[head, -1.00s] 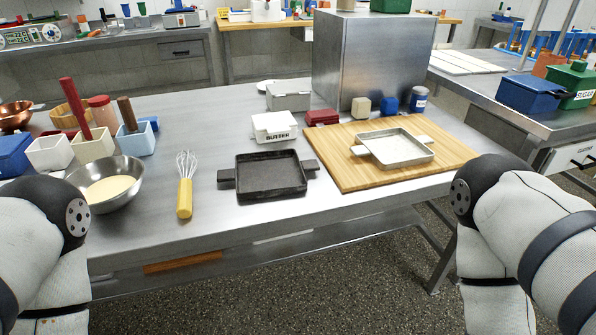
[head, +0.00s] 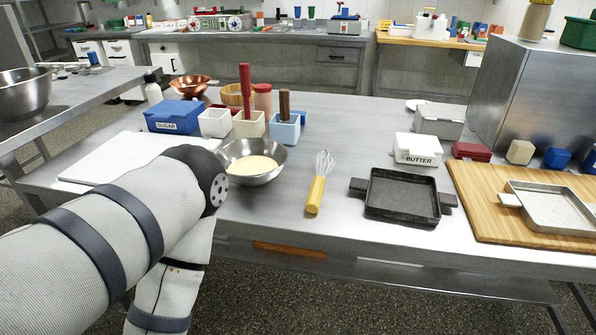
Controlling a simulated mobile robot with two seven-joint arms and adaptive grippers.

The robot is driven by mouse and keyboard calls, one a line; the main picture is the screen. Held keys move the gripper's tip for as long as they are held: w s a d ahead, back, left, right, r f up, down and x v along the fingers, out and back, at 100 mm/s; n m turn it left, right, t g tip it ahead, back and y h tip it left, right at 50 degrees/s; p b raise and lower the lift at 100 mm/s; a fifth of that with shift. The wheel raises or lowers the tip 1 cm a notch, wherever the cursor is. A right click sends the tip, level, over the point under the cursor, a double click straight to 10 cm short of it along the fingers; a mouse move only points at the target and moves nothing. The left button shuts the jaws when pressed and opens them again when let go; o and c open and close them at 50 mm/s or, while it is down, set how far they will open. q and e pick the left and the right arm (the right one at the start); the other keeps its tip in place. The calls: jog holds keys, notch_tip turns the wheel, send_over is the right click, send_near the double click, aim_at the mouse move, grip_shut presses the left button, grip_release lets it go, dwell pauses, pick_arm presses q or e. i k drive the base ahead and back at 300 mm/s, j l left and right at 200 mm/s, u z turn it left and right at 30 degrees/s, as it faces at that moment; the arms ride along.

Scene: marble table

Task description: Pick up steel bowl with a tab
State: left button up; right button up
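A steel bowl (head: 268,174) with pale yellow contents stands upright near the front edge of the steel table, left of the whisk. My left arm covers part of its left side. A larger steel bowl (head: 20,98) stands on the separate table at the far left and is cut by the picture's edge. I cannot make out a tab on either bowl. My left arm bends in front of the table and its lower part runs down out of the picture, so the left gripper is not in view. My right arm and gripper are not in view.
A yellow-handled whisk (head: 317,188), black square pan (head: 402,196) and wooden board (head: 475,208) lie to the right. Behind the bowl stand a blue sugar box (head: 174,117), small tubs and a copper bowl (head: 190,86). A white board (head: 120,160) lies at left.

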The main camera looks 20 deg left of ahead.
aim_at(251, 162)
jog(key=u, duration=0.95)
